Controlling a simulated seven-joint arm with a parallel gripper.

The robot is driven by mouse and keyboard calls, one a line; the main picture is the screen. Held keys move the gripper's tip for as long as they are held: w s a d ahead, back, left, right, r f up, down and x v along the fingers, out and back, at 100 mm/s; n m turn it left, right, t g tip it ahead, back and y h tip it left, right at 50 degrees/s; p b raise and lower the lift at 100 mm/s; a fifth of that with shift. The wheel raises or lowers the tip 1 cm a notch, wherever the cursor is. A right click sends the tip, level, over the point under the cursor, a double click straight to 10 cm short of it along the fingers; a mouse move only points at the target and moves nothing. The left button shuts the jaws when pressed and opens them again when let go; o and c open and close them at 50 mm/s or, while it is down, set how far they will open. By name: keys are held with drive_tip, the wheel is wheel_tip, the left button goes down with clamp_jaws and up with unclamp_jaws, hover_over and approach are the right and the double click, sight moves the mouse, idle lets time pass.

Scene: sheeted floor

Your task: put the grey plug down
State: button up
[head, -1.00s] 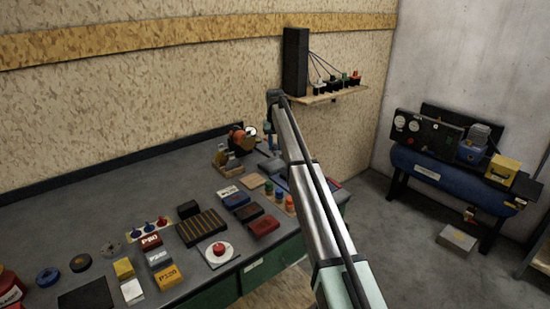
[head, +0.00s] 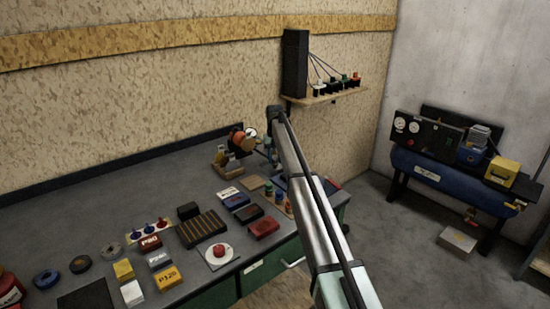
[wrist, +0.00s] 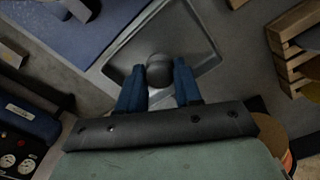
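In the wrist view my gripper (wrist: 160,88) has two blue fingers, one on each side of the grey plug (wrist: 160,70). The plug's dark rounded end shows between the fingertips, and they appear to press on it from both sides. Below it in the picture a lighter grey part shows between the fingers. A shallow grey tray (wrist: 118,73) with a raised rim lies beneath the plug. I cannot tell whether the plug touches the tray. In the head view my gripper (head: 270,157) is small at the bench's back right, and the plug cannot be made out there.
A wooden rack (wrist: 292,45) stands close at right in the wrist view. In the head view the grey bench (head: 110,210) holds several boxes, a slotted dark block (head: 202,229) and a red knob on a white disc (head: 219,250). A wall shelf (head: 325,98) hangs behind my arm.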

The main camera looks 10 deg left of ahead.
sight(275, 158)
drive_tip(key=o, duration=0.3)
wheel_tip(275, 158, up, 12)
drive_tip(key=shift+r, duration=0.15)
idle(0.6)
